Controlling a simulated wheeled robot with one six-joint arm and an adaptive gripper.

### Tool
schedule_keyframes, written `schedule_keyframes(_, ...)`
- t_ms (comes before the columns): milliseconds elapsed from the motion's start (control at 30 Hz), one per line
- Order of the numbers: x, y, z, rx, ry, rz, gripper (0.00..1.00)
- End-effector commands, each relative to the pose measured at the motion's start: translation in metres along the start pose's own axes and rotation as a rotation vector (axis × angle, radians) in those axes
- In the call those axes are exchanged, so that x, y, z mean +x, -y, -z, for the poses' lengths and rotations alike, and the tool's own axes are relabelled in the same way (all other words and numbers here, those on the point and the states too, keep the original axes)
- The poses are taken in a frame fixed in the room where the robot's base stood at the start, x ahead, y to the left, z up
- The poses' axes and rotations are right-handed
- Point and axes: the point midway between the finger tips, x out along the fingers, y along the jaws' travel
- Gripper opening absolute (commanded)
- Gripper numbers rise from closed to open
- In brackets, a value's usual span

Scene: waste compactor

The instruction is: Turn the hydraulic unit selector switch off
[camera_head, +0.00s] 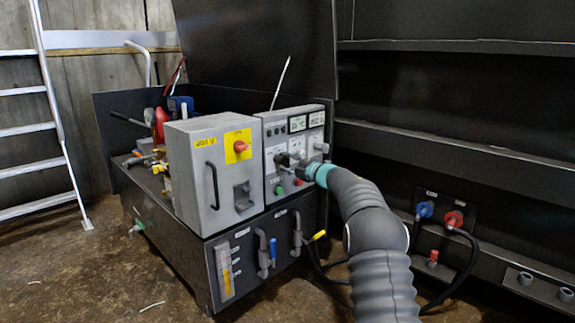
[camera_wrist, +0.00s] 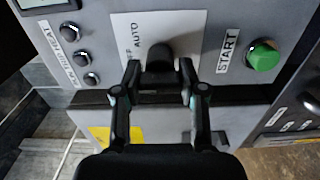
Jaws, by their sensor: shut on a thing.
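The black selector switch (camera_wrist: 160,55) sits on a white plate (camera_wrist: 190,22) lettered AUTO, with part of another word beside it, on the grey control panel (camera_head: 291,122). In the wrist view my gripper (camera_wrist: 160,72) has one finger on each side of the knob and is shut on it. In the head view my gripper (camera_head: 291,160) reaches the panel from the right and hides the switch there. The exact knob angle is hard to tell. A green START button (camera_wrist: 263,55) lies right of the switch in the wrist view.
Several small black buttons (camera_wrist: 81,57) lie left of the switch. A grey cabinet with a red rotary switch on a yellow plate (camera_head: 238,146) stands left of the panel. Below are pipes and a yellow-handled valve (camera_head: 318,236). A ladder (camera_head: 36,125) stands at far left.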

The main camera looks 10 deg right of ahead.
Motion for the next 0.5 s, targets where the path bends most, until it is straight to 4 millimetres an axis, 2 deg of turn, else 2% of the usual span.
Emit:
schedule_keyframes(333,0.0005,-0.0001,0.0006,-0.002,-0.001,0.000,0.06)
schedule_keyframes(367,0.0005,0.0000,0.0005,-0.002,0.000,0.000,0.46)
schedule_keyframes(433,0.0005,0.0000,0.0005,-0.002,0.000,0.000,0.63)
schedule_keyframes(500,0.0002,0.0000,0.0001,-0.002,0.000,0.000,0.67)
